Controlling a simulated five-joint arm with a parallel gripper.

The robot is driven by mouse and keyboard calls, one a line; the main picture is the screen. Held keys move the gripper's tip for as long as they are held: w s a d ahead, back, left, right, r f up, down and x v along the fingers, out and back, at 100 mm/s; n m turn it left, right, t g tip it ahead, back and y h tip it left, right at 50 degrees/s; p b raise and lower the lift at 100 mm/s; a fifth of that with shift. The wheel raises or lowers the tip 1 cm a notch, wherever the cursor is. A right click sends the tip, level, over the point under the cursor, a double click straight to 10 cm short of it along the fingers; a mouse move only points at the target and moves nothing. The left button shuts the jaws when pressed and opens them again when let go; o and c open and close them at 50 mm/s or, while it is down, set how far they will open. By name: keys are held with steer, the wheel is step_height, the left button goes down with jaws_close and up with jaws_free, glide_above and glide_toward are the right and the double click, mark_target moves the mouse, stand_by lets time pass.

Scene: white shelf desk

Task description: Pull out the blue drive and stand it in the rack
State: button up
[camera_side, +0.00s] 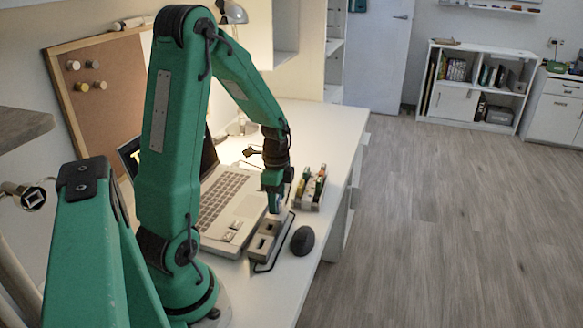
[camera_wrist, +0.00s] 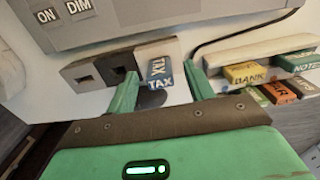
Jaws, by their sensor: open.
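The blue drive (camera_wrist: 160,73), labelled TAX, stands in the right end of a grey hub (camera_wrist: 122,62) in the wrist view; the hub's other two slots look empty. My gripper (camera_wrist: 164,78) is open, with one green finger on each side of the drive; I cannot tell whether either touches it. In the side view my gripper (camera_side: 273,203) points down over the far end of the hub (camera_side: 262,246) and largely hides the drive. The rack (camera_wrist: 235,52) lies to the right in the wrist view, and beyond the hub in the side view (camera_side: 308,203).
The rack area holds several labelled drives, including a yellow BANK one (camera_wrist: 244,74) and a green NOTES one (camera_wrist: 300,60). A black mouse (camera_side: 303,240) sits right of the hub, near the desk edge. An open laptop (camera_side: 226,205) is on the left. A black cable runs beside the hub.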

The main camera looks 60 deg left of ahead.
mark_target(278, 198)
steer(key=shift+f, duration=0.5)
steer(key=c, duration=1.1)
steer(key=shift+r, duration=0.2)
steer(key=shift+r, duration=0.55)
step_height(278, 198, up, 3)
steer(key=shift+d, duration=0.1)
steer(key=d+r, duration=0.2)
steer(key=d, duration=0.1)
steer(key=d+r, duration=0.2)
steer(key=d, duration=0.2)
steer(key=d+r, duration=0.2)
steer(key=d, duration=0.2)
steer(key=shift+w+d+r, duration=0.2)
steer(key=shift+w+r, duration=0.1)
steer(key=shift+w, duration=0.05)
